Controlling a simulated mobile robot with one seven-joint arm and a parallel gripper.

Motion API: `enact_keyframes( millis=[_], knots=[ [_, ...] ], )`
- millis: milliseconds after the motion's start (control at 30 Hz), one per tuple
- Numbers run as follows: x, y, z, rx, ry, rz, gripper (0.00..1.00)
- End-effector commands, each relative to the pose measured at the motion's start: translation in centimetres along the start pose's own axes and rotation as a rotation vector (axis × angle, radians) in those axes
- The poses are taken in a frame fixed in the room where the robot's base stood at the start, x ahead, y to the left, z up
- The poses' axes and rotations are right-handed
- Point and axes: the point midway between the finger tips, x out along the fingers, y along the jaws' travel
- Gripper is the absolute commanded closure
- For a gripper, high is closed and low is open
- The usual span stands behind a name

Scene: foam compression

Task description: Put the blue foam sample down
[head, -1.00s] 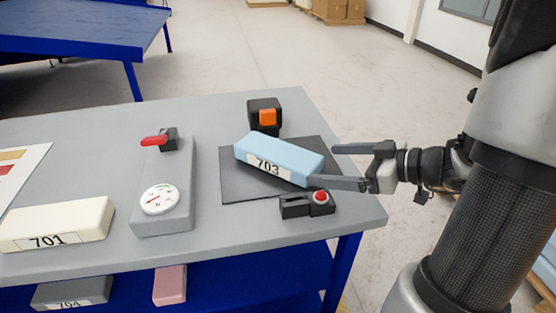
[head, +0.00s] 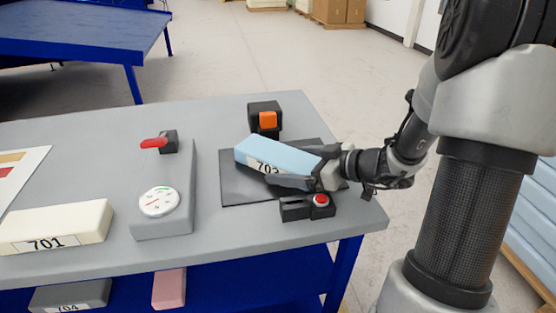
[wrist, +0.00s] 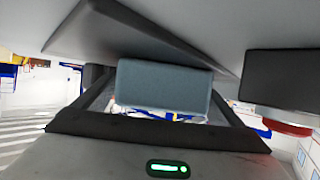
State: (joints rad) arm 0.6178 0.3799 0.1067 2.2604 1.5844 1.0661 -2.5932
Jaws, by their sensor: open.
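The blue foam sample (head: 275,153), labelled 703, is a light blue block on the dark square mat (head: 235,186) near the table's right end. My gripper (head: 298,167) is open around the block's right end. One finger runs along the near long side, partly over the label; the far finger is mostly hidden behind the block. In the wrist view the block's end face (wrist: 165,88) shows between the fingers, in shadow. I cannot tell whether either finger touches it.
A black box with a red button (head: 320,199) stands just in front of my gripper. A black device with an orange block (head: 267,120) stands behind the mat. A dial gauge (head: 158,201), a red-handled part (head: 154,143) and the cream block 701 (head: 58,224) are to the left.

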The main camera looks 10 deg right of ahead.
Motion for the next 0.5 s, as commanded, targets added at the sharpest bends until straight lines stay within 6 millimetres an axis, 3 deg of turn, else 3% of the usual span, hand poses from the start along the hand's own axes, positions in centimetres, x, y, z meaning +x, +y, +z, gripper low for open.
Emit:
enact_keyframes(
  millis=[100, 400, 500],
  knots=[
    [-0.03, 0.01, -0.01, 0.000, 0.000, 0.000, 0.09],
    [-0.07, 0.01, -0.02, -0.001, 0.000, 0.000, 0.56],
    [-0.07, 0.00, -0.02, -0.001, 0.000, 0.000, 0.56]
  ],
)
